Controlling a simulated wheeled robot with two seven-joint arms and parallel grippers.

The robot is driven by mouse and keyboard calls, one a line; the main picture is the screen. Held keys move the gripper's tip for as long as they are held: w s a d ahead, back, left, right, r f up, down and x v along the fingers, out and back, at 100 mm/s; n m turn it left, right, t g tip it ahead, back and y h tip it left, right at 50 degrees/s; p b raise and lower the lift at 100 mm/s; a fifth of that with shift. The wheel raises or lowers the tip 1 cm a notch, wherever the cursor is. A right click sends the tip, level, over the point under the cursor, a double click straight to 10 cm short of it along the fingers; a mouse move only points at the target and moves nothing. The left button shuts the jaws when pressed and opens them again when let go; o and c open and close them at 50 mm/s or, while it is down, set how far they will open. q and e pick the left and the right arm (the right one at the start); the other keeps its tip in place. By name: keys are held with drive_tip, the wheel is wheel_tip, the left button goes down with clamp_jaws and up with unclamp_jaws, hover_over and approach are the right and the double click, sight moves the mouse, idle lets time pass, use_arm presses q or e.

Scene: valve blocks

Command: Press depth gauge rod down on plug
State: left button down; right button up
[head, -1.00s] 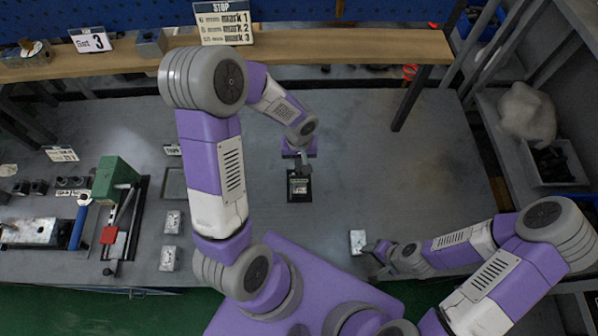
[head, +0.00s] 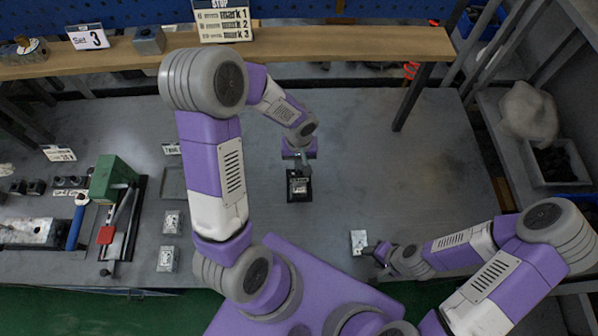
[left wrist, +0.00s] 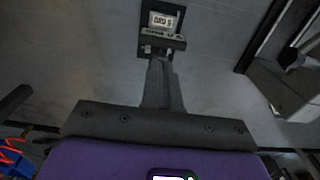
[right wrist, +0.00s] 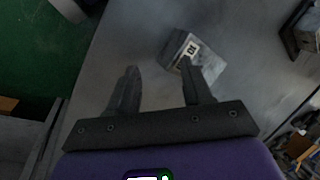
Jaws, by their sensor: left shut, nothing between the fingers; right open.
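A small dark fixture (head: 299,195) with a pale labelled face stands on the grey bench, and it also shows at the top of the left wrist view (left wrist: 147,18). A dark crosspiece with a label strip (left wrist: 163,42) lies at its near side; I cannot clearly tell the rod from the plug. My left gripper (head: 303,172) is shut and empty, its fingertips (left wrist: 160,60) close to the crosspiece; contact cannot be told. My right gripper (head: 377,252) is open and empty. In the right wrist view its fingers (right wrist: 163,80) are near a metal block marked 10 (right wrist: 187,50).
That metal block (head: 358,241) sits by the bench's front edge. Two similar blocks (head: 172,222) (head: 167,259) stand left of the fixture. A green press (head: 110,177) with a red part is further left. A wooden shelf (head: 330,46) crosses the back. The bench right of the fixture is clear.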

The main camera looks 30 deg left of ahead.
use_arm(q)
drive_tip(key=shift+s+d+f+b, duration=0.15)
drive_tip(key=shift+s+f+b, duration=0.2)
drive_tip(key=shift+f+b, duration=0.35)
drive_tip(key=shift+s+d+f+b, duration=0.15)
drive_tip(key=shift+s+f+b, duration=0.15)
drive_tip(key=shift+f+b, duration=0.35)
use_arm(e)
drive_tip(key=shift+s+d+f, duration=0.2)
drive_tip(key=shift+f, duration=0.4)
drive_tip(key=shift+s+d+f, duration=0.15)
drive_tip(key=shift+f, duration=0.45)
use_arm(q)
drive_tip(key=shift+r, duration=0.2)
drive_tip(key=shift+w+a+r+p, duration=0.2)
drive_tip(key=shift+r+p, duration=0.2)
drive_tip(key=shift+r, duration=0.15)
drive_tip(key=shift+w+a+r+p, duration=0.1)
drive_tip(key=shift+w+r+p, duration=0.05)
drive_tip(key=shift+r+p, duration=0.35)
use_arm(e)
drive_tip(key=shift+w+a+r, duration=0.2)
drive_tip(key=shift+a+r, duration=0.05)
drive_tip(key=shift+r, duration=0.45)
use_arm(q)
drive_tip(key=shift+w+r, duration=0.15)
drive_tip(key=shift+r, duration=0.15)
use_arm(e)
drive_tip(key=shift+r, duration=0.1)
drive_tip(key=shift+w, duration=0.1)
